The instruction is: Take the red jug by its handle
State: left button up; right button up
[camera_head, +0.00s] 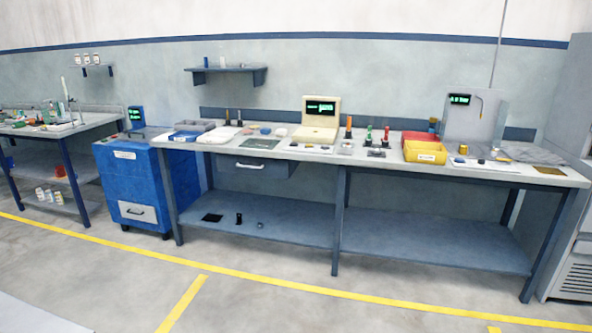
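A small red container (59,170), which may be the red jug, stands on the lower shelf of the left table in the head view. It is too small and far off for me to make out a handle. Neither of my grippers is in view.
A blue cabinet (131,186) stands between the left table (93,124) and the long workbench (470,169). White jars (48,196) sit on a shelf below the red container. The bench top holds yellow (425,153) and red bins and a monitor (320,112). The floor in front is clear.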

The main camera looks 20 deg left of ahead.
aim_at(60, 171)
jog(key=i+u, duration=0.15)
jog(key=i, duration=0.35)
jog(key=i+u, duration=0.2)
jog(key=i, duration=0.25)
jog(key=i+l+u, duration=0.15)
jog(key=i, duration=0.35)
jog(key=i+l+u, duration=0.15)
jog(key=i, duration=0.3)
jog(key=i+j+u, duration=0.25)
jog(key=u, duration=0.25)
jog(key=i+u, duration=0.95)
jog(key=i+l+u, duration=0.15)
jog(key=u, duration=0.35)
jog(key=i+j, duration=0.15)
jog(key=i, duration=0.85)
jog(key=i+j+u, duration=0.1)
jog(key=i, duration=0.95)
jog(key=i+z, duration=0.2)
jog(key=i, duration=0.35)
jog(key=i+z, duration=0.15)
jog(key=i, duration=0.4)
jog(key=i+j+z, duration=0.2)
jog(key=i, duration=0.35)
jog(key=i+j+z, duration=0.15)
jog(key=i, duration=0.4)
jog(key=i+j+z, duration=0.2)
jog(key=i, duration=0.3)
jog(key=j, duration=0.1)
